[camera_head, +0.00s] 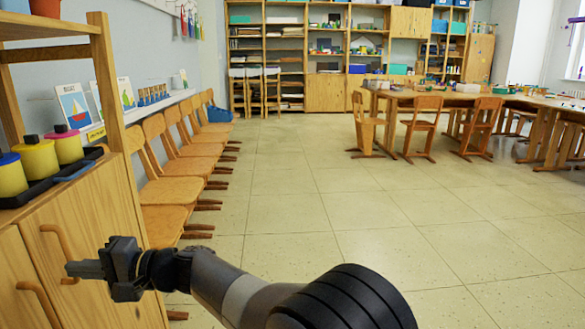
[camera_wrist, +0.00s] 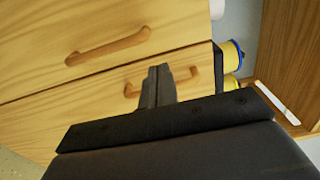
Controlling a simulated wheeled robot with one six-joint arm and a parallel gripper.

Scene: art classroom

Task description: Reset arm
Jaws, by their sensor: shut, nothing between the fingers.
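My gripper (camera_head: 86,269) is at the lower left of the head view, in front of a wooden cabinet (camera_head: 95,240). It is shut and empty, its fingers pointing left toward the cabinet doors. In the wrist view my gripper (camera_wrist: 158,72) shows its two fingers together. A wooden door handle (camera_wrist: 107,46) lies above and left of the fingertips there. A second handle is partly hidden behind the fingers. I cannot tell whether the fingers touch the cabinet.
Yellow pots (camera_head: 38,158) stand in a black tray (camera_head: 78,171) on the cabinet. A row of wooden chairs (camera_head: 170,191) lines the left wall. Tables with chairs (camera_head: 423,125) stand at the back right. Open tiled floor (camera_head: 300,200) fills the middle.

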